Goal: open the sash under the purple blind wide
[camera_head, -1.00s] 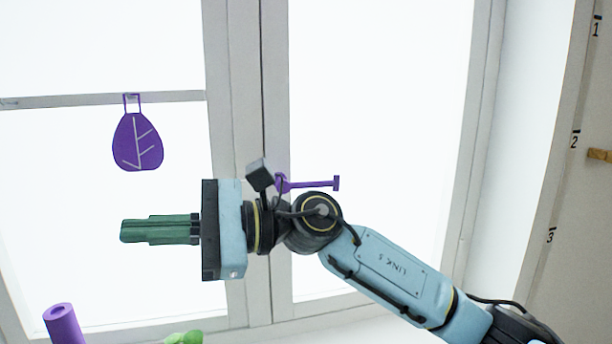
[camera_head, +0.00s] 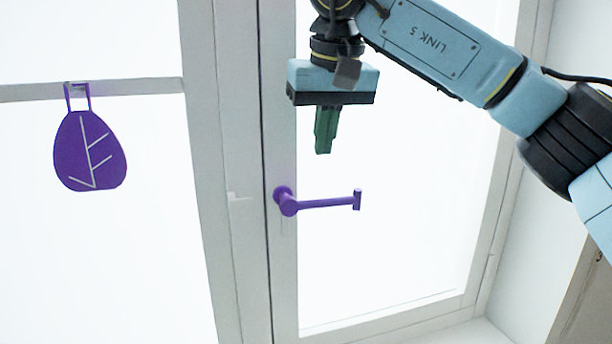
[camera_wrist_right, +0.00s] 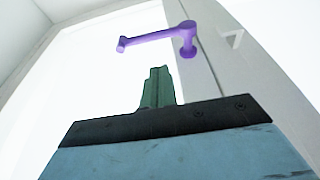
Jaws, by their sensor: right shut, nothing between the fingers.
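The sash (camera_head: 284,110) is the right-hand window leaf, with a pale frame and bright glass. It looks shut against the middle post. Its purple handle (camera_head: 325,202) sits on the left stile and points right, about level; it also shows in the right wrist view (camera_wrist_right: 155,38). My right gripper (camera_head: 323,150) is above the handle, pointing down, with its green fingers shut and empty. The fingers (camera_wrist_right: 158,72) appear apart from the handle. No purple blind shows in these views. My left gripper is not in view.
A purple leaf-shaped hanger (camera_head: 90,150) hangs from the crossbar (camera_head: 140,87) of the left window. The middle post (camera_head: 215,180) stands between the two panes. The wall reveal (camera_head: 535,210) is at the right. The space in front of the lower glass is clear.

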